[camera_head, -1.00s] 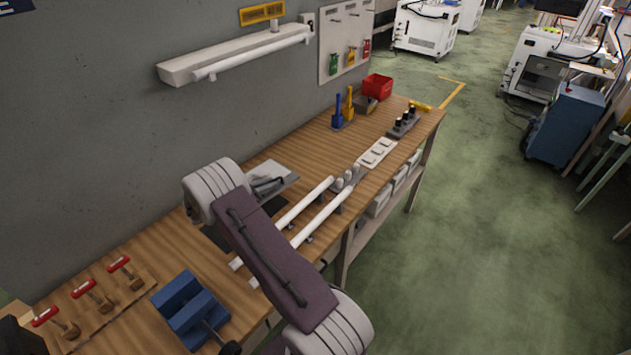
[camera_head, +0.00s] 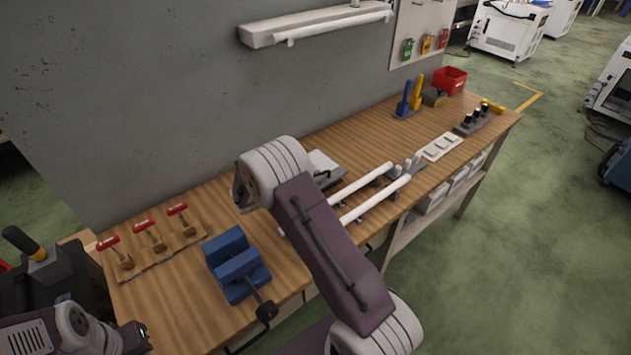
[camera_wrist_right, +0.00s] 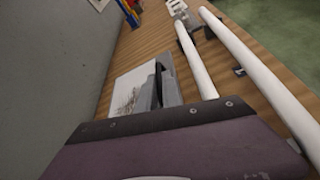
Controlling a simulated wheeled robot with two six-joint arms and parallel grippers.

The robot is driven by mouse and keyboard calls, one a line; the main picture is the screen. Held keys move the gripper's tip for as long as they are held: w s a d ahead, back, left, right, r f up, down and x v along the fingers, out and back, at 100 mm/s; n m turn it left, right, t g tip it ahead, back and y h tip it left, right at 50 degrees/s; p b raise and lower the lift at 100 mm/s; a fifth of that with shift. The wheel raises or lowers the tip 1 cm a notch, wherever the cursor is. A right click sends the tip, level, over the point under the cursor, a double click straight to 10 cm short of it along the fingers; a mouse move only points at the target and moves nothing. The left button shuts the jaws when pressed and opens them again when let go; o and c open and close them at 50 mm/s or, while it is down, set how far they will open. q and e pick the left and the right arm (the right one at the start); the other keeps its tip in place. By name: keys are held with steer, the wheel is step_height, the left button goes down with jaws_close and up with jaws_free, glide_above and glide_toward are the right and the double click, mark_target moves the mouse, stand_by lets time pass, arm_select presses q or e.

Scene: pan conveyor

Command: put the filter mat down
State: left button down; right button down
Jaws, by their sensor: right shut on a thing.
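The filter mat (camera_wrist_right: 133,88) is a pale grey-white flat sheet. It shows in the head view (camera_head: 326,161) just past my right arm's bent joint, over the wooden bench. My right gripper (camera_wrist_right: 163,78) is grey with black parts and is shut on the mat at its right side in the wrist view. My arm hides most of this gripper and part of the mat in the head view. I cannot tell whether the mat touches the bench. My left arm shows at the bottom left of the head view; its jaws cannot be made out.
Two white tubes (camera_head: 362,184) on holders lie right of the mat. A blue vise (camera_head: 236,265) and red-handled clamps (camera_head: 143,225) stand on the left of the bench (camera_head: 190,270). Blue and yellow tools (camera_head: 403,103) and a red bin (camera_head: 450,80) stand at the back.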

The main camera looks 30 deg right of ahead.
steer(key=w, duration=0.1)
steer(key=w+a+f, duration=0.1)
steer(key=w+f, duration=0.1)
steer(key=shift+w+a+f, duration=0.15)
steer(key=shift+w+a, duration=0.1)
steer(key=shift+a, duration=0.1)
step_height(320, 180, down, 4)
steer(key=shift+f, duration=0.1)
steer(key=shift+s, duration=0.1)
steer(key=c, duration=1.5)
jaws_free()
arm_select(q)
steer(key=shift+r, duration=0.15)
arm_select(e)
steer(key=shift+a+r, duration=0.1)
steer(key=shift+r, duration=0.15)
arm_select(q)
steer(key=shift+f, duration=0.35)
arm_select(e)
steer(key=v, duration=1.1)
steer(key=shift+s+a, duration=0.1)
steer(key=shift+a, duration=0.3)
